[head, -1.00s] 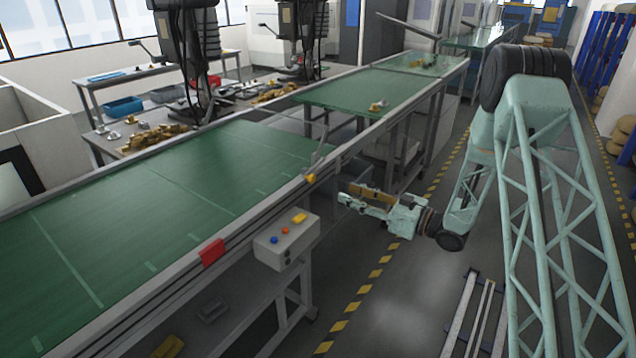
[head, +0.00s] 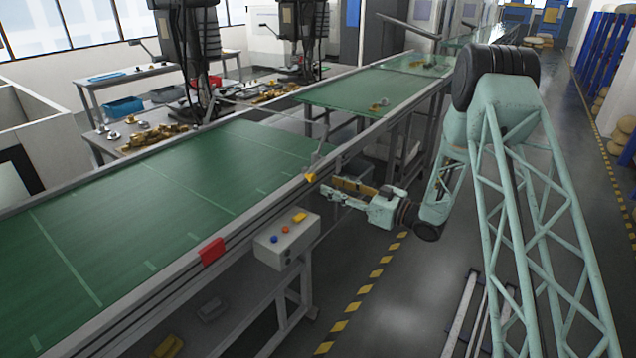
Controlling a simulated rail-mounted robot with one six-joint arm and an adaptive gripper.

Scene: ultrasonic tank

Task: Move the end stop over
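A grey bar lever (head: 320,147) with a yellow base (head: 310,177) stands tilted on the near rail of the green conveyor (head: 150,205). A red block (head: 212,252) sits on the same rail further to the lower left. I cannot tell for certain which of these is the end stop. My gripper (head: 326,187) points left, just beside the rail and close to the yellow base, slightly below and right of it. Its fingers look apart, with a brownish pad on the far one, and nothing clear is between them. Any contact with the rail or lever cannot be told.
A grey button box (head: 286,241) hangs on the conveyor side, left of and below my gripper. Behind the conveyor is a bench (head: 110,140) with brass-coloured parts. The floor right of the striped yellow line (head: 368,283) is mostly open.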

